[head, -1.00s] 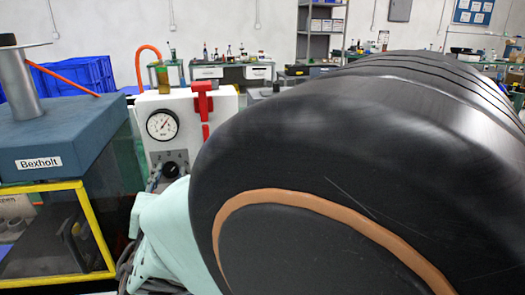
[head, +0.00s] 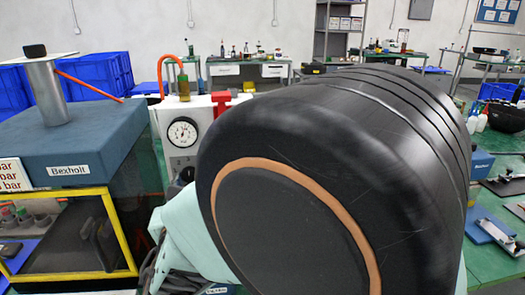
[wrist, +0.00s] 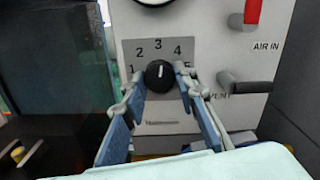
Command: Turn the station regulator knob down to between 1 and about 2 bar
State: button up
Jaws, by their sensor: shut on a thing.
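The regulator knob (wrist: 160,76) is black and round, on a light panel (wrist: 215,55) with a grey scale plate numbered 1 to 5. Its white mark points up, close to the 3. My gripper (wrist: 161,82) is shut on the knob, one finger at each side, in the wrist view. The pressure gauge (head: 183,133) sits above the knob in the head view; its needle is too small to read surely. Only its lower rim (wrist: 153,2) shows in the wrist view. My arm hides most of the knob area in the head view.
A red-handled valve (wrist: 252,12) and a dark-handled vent valve (wrist: 245,86) stand right of the knob. Left are a blue Bexholt block (head: 75,140) on a yellow-framed case (head: 118,235) and a sign with "bar" text (head: 12,175). An orange hose (head: 165,65) rises behind the panel.

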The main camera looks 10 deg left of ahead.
jog(key=shift+n+p, duration=4.25)
jog(key=shift+n, duration=1.65)
jog(key=o, duration=1.2)
jog(key=shift+c, duration=0.2)
